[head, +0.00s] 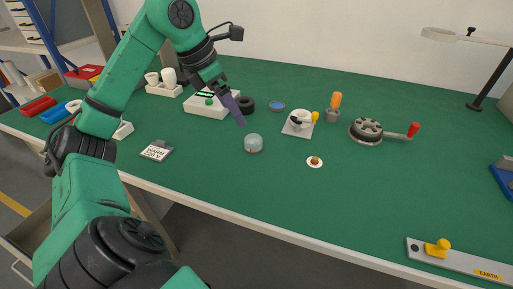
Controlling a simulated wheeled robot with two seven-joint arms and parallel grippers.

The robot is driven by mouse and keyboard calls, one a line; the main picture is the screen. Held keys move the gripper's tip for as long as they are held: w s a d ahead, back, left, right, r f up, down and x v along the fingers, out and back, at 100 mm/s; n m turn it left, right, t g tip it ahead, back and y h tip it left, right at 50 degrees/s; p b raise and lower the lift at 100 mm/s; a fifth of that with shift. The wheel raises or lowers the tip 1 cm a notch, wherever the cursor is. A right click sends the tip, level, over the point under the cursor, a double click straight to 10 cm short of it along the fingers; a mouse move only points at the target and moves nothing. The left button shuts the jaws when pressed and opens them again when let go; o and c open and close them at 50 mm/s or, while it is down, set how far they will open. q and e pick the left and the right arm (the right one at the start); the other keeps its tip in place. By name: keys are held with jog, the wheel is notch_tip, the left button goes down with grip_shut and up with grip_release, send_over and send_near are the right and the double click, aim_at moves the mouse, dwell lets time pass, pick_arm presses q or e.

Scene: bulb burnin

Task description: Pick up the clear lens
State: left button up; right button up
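The clear lens (253,143) is a small, see-through dome-like piece. It rests on the green bench top near the middle of the head view. My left arm comes in from the left, and its gripper (236,113) is above and slightly left of the lens, pointing down toward it. The gripper is apart from the lens in the picture, and the dark fingers overlap from this angle, so the gap between them does not show. Nothing is visibly held. My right gripper is not in view.
Behind the gripper are a white device (196,109) and a black ring (246,105). The bench front is mostly clear.

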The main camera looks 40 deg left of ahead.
pick_arm(q)
jog(key=x, duration=0.6)
jog(key=shift+w+f, duration=0.15)
jog(key=shift+f, duration=0.05)
jog(key=x, duration=0.5)
jog(key=shift+w+d+r, duration=0.1)
jog(key=shift+w+d, duration=0.1)
jog(key=shift+d, duration=0.15)
jog(key=shift+w+f, duration=0.15)
jog(key=shift+f, duration=0.1)
jog(key=c, duration=1.4)
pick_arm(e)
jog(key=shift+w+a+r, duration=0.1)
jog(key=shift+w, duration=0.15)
pick_arm(q)
jog(key=shift+r, duration=0.15)
notch_tip(320, 180, up, 20)
jog(key=p, duration=0.8)
notch_tip(320, 180, up, 4)
jog(key=p, duration=0.6)
send_over(253, 138)
jog(key=shift+s+a+r+b, duration=0.1)
jog(key=shift+s+r+b, duration=0.1)
jog(key=shift+b, duration=0.1)
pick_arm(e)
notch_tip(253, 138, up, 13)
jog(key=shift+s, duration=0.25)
